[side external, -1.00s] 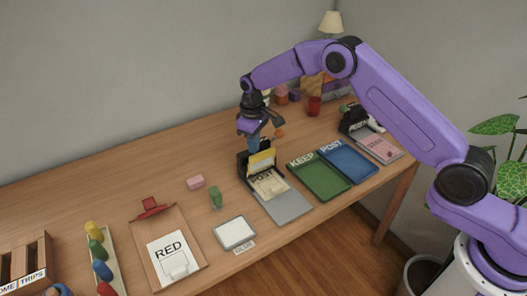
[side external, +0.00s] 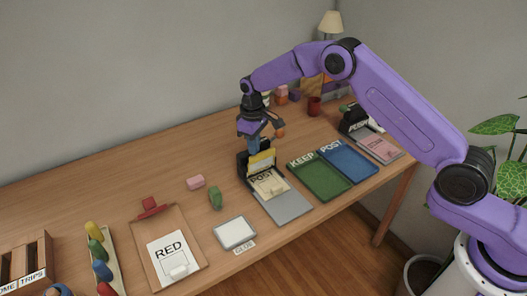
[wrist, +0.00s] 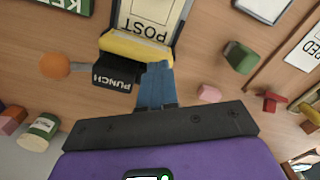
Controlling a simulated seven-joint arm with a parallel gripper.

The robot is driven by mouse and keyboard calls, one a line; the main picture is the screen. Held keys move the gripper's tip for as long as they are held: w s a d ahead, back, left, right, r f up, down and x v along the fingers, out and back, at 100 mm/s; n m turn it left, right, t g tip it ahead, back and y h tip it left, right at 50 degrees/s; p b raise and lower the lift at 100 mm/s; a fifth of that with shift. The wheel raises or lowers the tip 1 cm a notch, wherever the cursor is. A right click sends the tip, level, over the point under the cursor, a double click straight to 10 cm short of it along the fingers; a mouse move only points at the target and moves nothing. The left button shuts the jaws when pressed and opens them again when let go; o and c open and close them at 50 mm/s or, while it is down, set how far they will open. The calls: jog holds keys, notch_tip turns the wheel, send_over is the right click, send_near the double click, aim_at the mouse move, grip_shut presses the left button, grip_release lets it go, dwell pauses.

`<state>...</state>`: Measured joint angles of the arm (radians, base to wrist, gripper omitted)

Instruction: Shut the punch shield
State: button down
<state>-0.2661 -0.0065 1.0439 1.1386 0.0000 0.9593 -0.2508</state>
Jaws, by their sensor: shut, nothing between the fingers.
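The punch (wrist: 118,77) is a black block lettered PUNCH. Its yellow shield (side external: 262,161) stands tilted up at the front, over a card lettered POST (side external: 268,186). In the wrist view the shield (wrist: 136,46) is a yellow band between the black block and the card (wrist: 150,18). My gripper (side external: 254,146) points down just behind the shield, its blue fingers together and empty. In the wrist view the fingertips (wrist: 157,68) are beside the black block and close against the shield's edge; I cannot tell whether they touch. The fingers partly hide the punch in the side view.
An orange ball knob (side external: 281,133) sticks out beside the punch. A grey board (side external: 291,210) lies under the card. Green KEEP (side external: 322,183) and blue POST (side external: 350,163) trays stand to the right. A green block (side external: 215,199) and pink block (side external: 195,182) lie to the left.

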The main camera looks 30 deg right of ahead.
jog(key=shift+f, duration=2)
jog(key=shift+r, duration=4.5)
